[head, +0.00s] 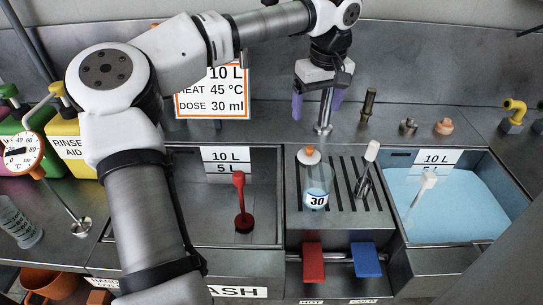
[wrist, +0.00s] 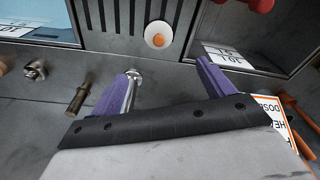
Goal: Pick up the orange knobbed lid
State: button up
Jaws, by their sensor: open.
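The orange knobbed lid (head: 309,156) is a pale disc with an orange knob. It sits on top of a clear bottle (head: 316,184) with a "30" label, which stands on the slotted drain panel between the two basins. In the wrist view the lid (wrist: 157,35) shows at top centre, ahead of the fingertips. My gripper (head: 317,101) is open and empty, its purple fingers apart, behind and above the lid near the back ledge. In the wrist view my gripper (wrist: 166,68) has its fingers on either side, short of the lid.
A chrome spout (head: 323,118) stands beside my fingers. A white-handled tool (head: 368,165) stands right of the bottle. A red plunger-like tool (head: 241,200) is in the left basin; blue liquid (head: 450,208) fills the right one. Red (head: 313,262) and blue (head: 366,260) pedals sit in front.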

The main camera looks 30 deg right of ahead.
send_over(310, 148)
notch_tip(310, 148, down, 8)
jog(key=shift+f+p, duration=0.1)
jog(key=shift+p, duration=0.35)
jog(key=shift+f+p, duration=0.8)
jog(key=shift+f, duration=2)
jog(key=c, duration=1)
jog(key=shift+c, duration=0.2)
jog(key=shift+r, duration=0.15)
